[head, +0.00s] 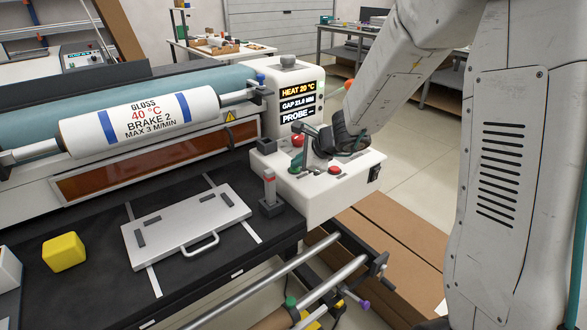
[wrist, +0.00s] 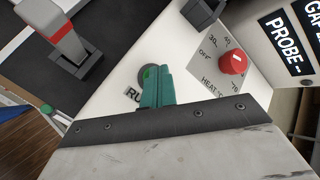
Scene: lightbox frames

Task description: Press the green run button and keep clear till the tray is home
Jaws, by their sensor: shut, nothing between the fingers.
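The green run button (wrist: 147,75) shows in the wrist view on the white control box, in a dark round surround, with its "RU..." label partly covered. My gripper (wrist: 158,70) is shut and empty. Its teal fingers overlap the button's right side; I cannot tell whether they touch it. In the head view my gripper (head: 308,160) is low over the control box (head: 322,203) and hides part of its top. The flat silver tray (head: 180,228) lies on the black bed in front of the roller, its handle toward me.
A red heat knob (wrist: 232,62) and a red button (head: 335,170) are close to my gripper. A red-banded post (head: 270,190) stands beside the box. The display (head: 297,92) reads "HEAT 20 °C". A yellow block (head: 64,252) sits left of the tray.

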